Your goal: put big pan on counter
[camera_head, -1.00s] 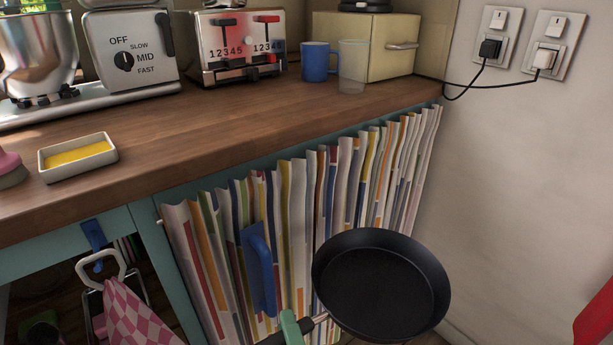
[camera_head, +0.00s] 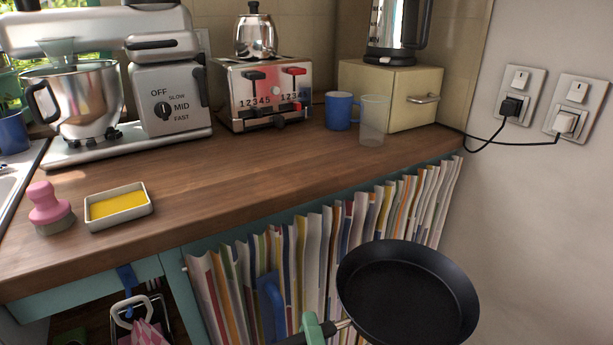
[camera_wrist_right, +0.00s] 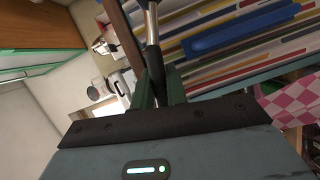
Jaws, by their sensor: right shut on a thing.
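The big pan (camera_head: 408,295) is black and round and is held in front of the striped curtain, below the counter's front edge. Its open side faces up and toward me. My right gripper (camera_head: 318,328), with green fingers, is shut on the pan's handle. In the right wrist view the handle (camera_wrist_right: 152,60) runs between the green fingers of my right gripper (camera_wrist_right: 158,90). The wooden counter (camera_head: 240,175) lies behind and above the pan, with a bare strip along its front. My left gripper is not in view.
On the counter stand a mixer (camera_head: 165,100), a toaster (camera_head: 265,95), a blue mug (camera_head: 339,110), a clear cup (camera_head: 373,120), a cream box (camera_head: 400,95), a yellow-filled dish (camera_head: 118,206) and a pink-handled brush (camera_head: 48,208). The wall with sockets (camera_head: 520,95) is at the right.

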